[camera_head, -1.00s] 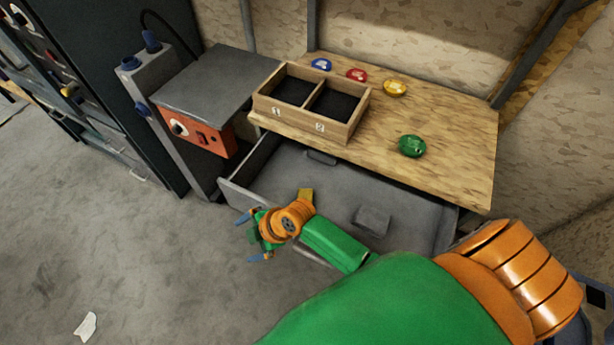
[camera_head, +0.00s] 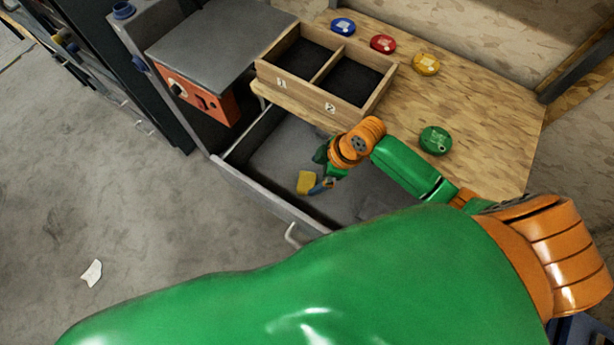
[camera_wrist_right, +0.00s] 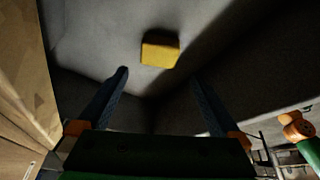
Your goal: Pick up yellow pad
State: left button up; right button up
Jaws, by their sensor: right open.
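The yellow pad (camera_head: 307,182) is a small block lying on the grey floor of the open drawer (camera_head: 262,203). In the right wrist view the pad (camera_wrist_right: 160,48) lies beyond the fingertips, roughly between their lines, with nothing touching it. My right gripper (camera_head: 323,171) is inside the drawer area, just right of the pad in the head view. In the right wrist view the right gripper (camera_wrist_right: 160,80) has its two blue fingers spread wide with empty space between them. The left gripper does not show.
The wooden worktop (camera_head: 480,120) overhangs the back of the drawer. On it stand a two-compartment wooden box (camera_head: 335,108) and blue (camera_head: 343,26), red (camera_head: 383,43), yellow (camera_head: 426,63) and green (camera_head: 435,139) round pieces. An orange-fronted machine (camera_head: 200,95) stands left.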

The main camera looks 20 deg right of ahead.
aim_at(309, 182)
jog(key=shift+w+d+f+m, duration=0.15)
jog(key=shift+f+m, duration=0.1)
jog(key=shift+f, duration=0.35)
jog(key=shift+w+d+f+m, duration=0.15)
jog(key=shift+f+m, duration=0.1)
jog(key=shift+f, duration=0.35)
jog(key=b+x, duration=0.1)
jog(key=x, duration=0.4)
jog(key=shift+s+a+f, duration=0.15)
jog(key=shift+a+f, duration=0.05)
jog(key=shift+a, duration=0.05)
jog(key=shift+c, duration=1.1)
jog(key=c, duration=1.2)
notch_tip(309, 182, up, 9)
jog(key=shift+r+p, duration=0.15)
jog(key=shift+p, duration=0.95)
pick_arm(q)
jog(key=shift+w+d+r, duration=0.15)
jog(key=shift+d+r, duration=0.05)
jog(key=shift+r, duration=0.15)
pick_arm(e)
jog(key=shift+r, duration=0.4)
